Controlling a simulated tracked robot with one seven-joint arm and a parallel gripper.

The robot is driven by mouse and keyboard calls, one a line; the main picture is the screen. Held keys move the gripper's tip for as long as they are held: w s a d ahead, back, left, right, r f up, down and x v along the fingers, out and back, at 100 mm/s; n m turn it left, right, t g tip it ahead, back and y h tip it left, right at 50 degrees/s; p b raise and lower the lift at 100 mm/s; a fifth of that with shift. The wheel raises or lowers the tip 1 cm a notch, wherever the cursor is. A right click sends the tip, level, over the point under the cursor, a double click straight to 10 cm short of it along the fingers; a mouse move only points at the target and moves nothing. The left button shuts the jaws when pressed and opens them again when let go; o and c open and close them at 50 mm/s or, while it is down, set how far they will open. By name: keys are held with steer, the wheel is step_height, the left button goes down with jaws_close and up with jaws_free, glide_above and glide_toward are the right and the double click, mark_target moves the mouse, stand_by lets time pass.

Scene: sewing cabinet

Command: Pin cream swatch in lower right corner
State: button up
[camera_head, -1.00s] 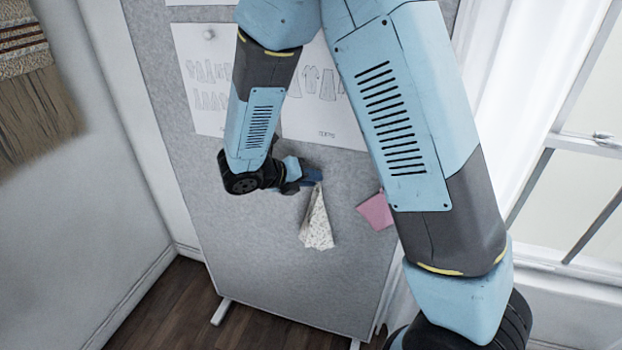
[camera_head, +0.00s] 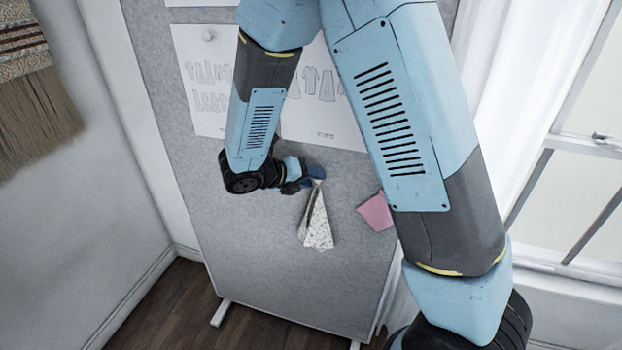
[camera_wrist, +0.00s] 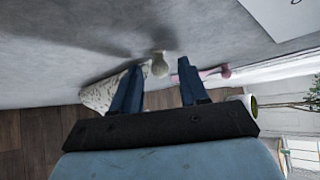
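The cream swatch (camera_head: 318,228), pale with small dark specks, hangs low against the grey pinboard (camera_head: 270,285), narrow at the top and wider below. My gripper (camera_head: 316,174) is at its top edge. In the wrist view my gripper (camera_wrist: 159,68) has its two blue fingers apart. A pale round pin head (camera_wrist: 160,64) shows between the fingertips, with a gap on each side. The cream swatch (camera_wrist: 100,94) shows beyond the left finger, which hides part of it. The pin's point is hidden.
Pattern sheets (camera_head: 325,115) hang above. A curtain (camera_head: 530,60) and window stand right. The lower board is bare.

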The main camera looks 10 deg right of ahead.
steer(key=shift+o, duration=0.3)
steer(key=shift+a, duration=0.1)
steer(key=v, duration=1.3)
steer(key=s+d+r+m+g+y, duration=0.2)
steer(key=d+r+m, duration=0.3)
steer(key=d+m, duration=0.3)
steer(key=s+d+r+m+g+y, duration=0.25)
steer(key=d+r+m, duration=0.25)
steer(key=d+m, duration=0.35)
steer(key=s+d+r+m+t+y, duration=0.2)
steer(key=s+d+m, duration=0.3)
steer(key=m, duration=0.4)
steer(key=s+d+r+m+t+y, duration=0.2)
steer(key=s+d+r+m+y, duration=0.2)
steer(key=m, duration=0.5)
steer(key=shift+s+d+r, duration=0.3)
steer(key=shift+s+d, duration=0.1)
steer(key=shift+s, duration=0.7)
steer(key=shift+m, duration=0.25)
